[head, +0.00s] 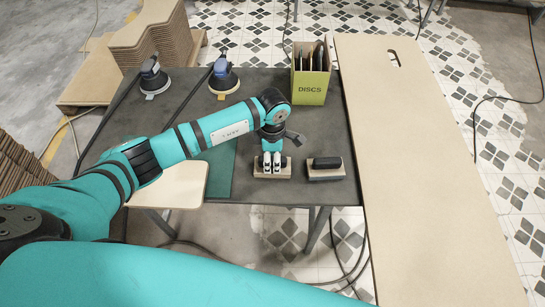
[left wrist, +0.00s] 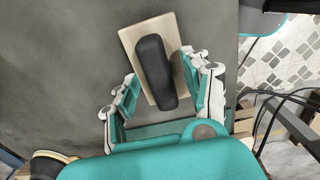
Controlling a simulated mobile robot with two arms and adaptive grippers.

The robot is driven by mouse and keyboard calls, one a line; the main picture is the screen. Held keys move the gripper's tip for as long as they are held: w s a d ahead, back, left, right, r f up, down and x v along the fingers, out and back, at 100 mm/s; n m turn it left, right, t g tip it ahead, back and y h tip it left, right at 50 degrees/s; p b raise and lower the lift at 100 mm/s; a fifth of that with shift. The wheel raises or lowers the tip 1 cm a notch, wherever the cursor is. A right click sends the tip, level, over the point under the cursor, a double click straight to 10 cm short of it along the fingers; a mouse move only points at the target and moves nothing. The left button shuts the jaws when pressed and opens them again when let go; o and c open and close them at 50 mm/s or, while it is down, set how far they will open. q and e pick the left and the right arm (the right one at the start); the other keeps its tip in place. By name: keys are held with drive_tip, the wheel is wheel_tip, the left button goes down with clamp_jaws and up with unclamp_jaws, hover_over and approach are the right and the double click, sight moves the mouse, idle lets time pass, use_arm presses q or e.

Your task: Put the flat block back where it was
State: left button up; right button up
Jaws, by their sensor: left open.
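A block with a pale wooden base and a black grip (left wrist: 154,67) lies on the dark table between the fingers of my left gripper (left wrist: 165,92). The fingers stand apart on both sides of it, and I cannot tell whether they touch it. In the head view my left gripper (head: 272,160) points down over this block, whose wooden base (head: 261,173) shows while the fingers hide most of the grip. A second similar block (head: 326,169) sits just to the right on the table. Which of the two is the flat block is not clear. My right gripper is not in view.
Two blue sanders (head: 223,80) (head: 152,77) and a green box marked DISCS (head: 310,85) stand at the back of the dark table (head: 300,133). A teal mat (head: 221,165) lies left. A long board (head: 415,170) runs along the right. Stacked curved boards (head: 150,40) stand back left.

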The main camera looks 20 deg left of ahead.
sight(272, 158)
use_arm(q)
drive_tip(key=shift+r, duration=0.35)
wheel_tip(272, 158, up, 12)
drive_tip(key=b, duration=0.4)
drive_tip(key=shift+f, duration=0.2)
